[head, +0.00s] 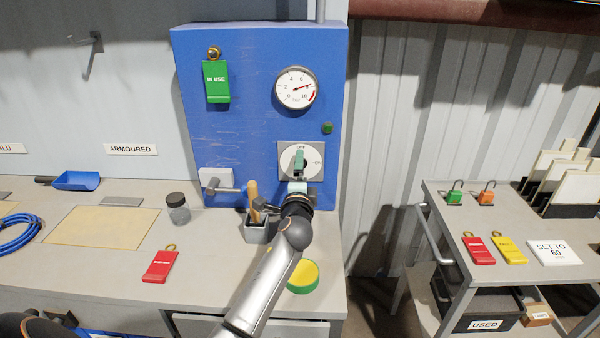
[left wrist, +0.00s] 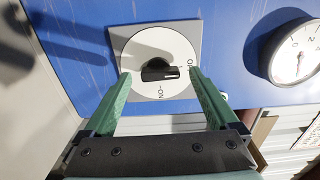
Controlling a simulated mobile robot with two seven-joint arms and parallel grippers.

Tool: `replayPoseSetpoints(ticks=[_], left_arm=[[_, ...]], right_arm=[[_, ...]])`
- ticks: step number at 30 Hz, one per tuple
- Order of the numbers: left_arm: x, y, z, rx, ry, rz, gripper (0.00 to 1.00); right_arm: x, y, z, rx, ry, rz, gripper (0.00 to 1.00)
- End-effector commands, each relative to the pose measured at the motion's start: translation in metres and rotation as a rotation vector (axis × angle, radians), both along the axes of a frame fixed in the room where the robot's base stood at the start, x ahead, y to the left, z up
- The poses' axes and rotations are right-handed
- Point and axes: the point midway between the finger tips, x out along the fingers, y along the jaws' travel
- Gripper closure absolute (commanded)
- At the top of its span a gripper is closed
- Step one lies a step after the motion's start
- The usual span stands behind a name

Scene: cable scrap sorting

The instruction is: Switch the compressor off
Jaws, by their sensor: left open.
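The compressor switch is a black rotary knob (left wrist: 158,72) on a white dial (left wrist: 130,50) with a grey plate, marked OFF and ON. In the left wrist view the knob's white mark points right, toward OFF. In the head view the dial (head: 287,163) is on the blue panel (head: 235,130), OFF at the top and ON at the right; my fingers hide most of the knob. My left gripper (head: 299,161) is open in front of the dial. In the left wrist view its green fingers (left wrist: 160,75) stand either side of the knob, apart from it. My right gripper is not in view.
A pressure gauge (head: 296,89), needle near 8, a small green indicator (head: 327,128) and a green IN USE tag (head: 216,82) are on the panel. Below are a grey tool cup (head: 256,234) and a yellow-green disc (head: 304,276). A cart (head: 440,200) stands right.

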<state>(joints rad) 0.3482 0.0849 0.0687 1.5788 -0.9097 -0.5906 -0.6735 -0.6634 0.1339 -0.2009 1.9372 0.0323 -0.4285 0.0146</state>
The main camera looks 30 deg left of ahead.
Motion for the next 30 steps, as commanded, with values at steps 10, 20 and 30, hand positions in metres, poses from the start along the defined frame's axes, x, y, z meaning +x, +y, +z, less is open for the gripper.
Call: replayPoseSetpoints(ticks=[10, 20, 30], left_arm=[[-0.023, -0.014, 0.0, 0.0, 0.0, -0.001, 0.07], [-0.079, -0.049, -0.001, -0.002, 0.001, -0.002, 0.07], [-0.106, -0.065, 0.0, 0.0, 0.0, 0.0, 0.07]], right_arm=[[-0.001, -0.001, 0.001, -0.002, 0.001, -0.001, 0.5], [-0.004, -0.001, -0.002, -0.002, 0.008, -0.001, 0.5], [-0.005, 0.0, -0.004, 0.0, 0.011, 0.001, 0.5]])
